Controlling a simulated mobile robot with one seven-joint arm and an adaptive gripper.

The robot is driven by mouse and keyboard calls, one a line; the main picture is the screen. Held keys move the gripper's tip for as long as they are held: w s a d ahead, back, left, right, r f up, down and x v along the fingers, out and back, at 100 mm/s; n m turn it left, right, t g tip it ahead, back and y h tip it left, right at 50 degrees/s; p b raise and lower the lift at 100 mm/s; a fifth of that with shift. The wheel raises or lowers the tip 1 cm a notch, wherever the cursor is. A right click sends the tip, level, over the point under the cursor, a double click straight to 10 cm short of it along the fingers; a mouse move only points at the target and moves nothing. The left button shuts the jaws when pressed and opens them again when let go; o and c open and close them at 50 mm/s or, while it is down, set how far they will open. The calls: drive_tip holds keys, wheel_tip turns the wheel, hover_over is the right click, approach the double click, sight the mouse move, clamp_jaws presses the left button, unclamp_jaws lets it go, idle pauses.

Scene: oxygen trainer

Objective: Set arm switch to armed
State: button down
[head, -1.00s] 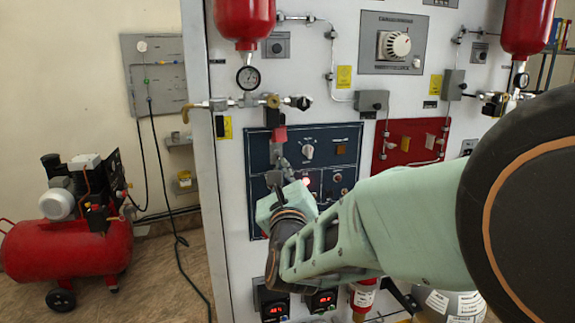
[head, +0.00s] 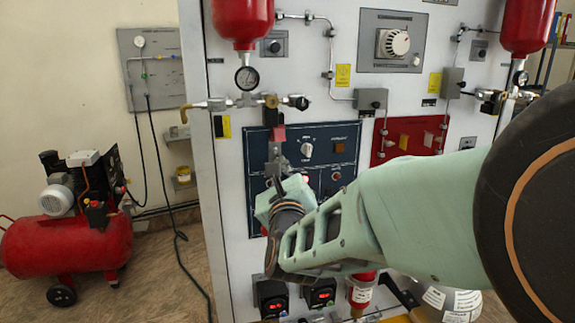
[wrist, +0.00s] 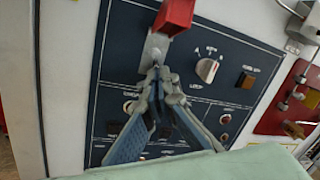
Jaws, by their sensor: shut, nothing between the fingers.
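A red block (head: 279,133) with a grey metal lever or plate (head: 274,150) under it sits at the top of the dark blue control panel (head: 322,131). I cannot read a label that tells whether this is the arm switch or which way it is set. In the wrist view the red block (wrist: 177,14) and the grey metal piece (wrist: 154,48) are just beyond my fingertips. My gripper (wrist: 158,74) is shut and empty, its tips at or very near the lower end of the grey piece; contact is unclear. In the head view my gripper (head: 275,172) partly hides the panel's lower left.
A white rotary knob (wrist: 207,69) and an amber square button (wrist: 246,81) are right of my fingers. A red panel (head: 411,137) lies further right. A gauge (head: 248,77) and valve piping hang above. A red compressor (head: 68,243) stands on the floor at left.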

drive_tip(key=shift+s+r+g+p, duration=0.1)
drive_tip(key=shift+r+g+p, duration=0.4)
drive_tip(key=shift+p, duration=0.45)
drive_tip(key=r+g+p, duration=0.1)
drive_tip(key=p, duration=0.2)
drive_tip(key=shift+g, duration=0.3)
drive_tip(key=r+g+p, duration=0.1)
drive_tip(key=g+p, duration=0.1)
drive_tip(key=p, duration=0.4)
drive_tip(key=shift+s+n, duration=0.15)
drive_tip(key=shift+n, duration=0.25)
drive_tip(key=p, duration=0.2)
drive_tip(key=shift+r+g+p, duration=0.1)
drive_tip(key=shift+g+p, duration=0.25)
drive_tip(key=shift+g, duration=0.05)
drive_tip(key=shift+d+f+b, duration=0.1)
drive_tip(key=shift+f+b, duration=0.45)
drive_tip(key=shift+r, duration=0.1)
drive_tip(key=shift+r+p, duration=0.45)
drive_tip(key=shift+r, duration=0.3)
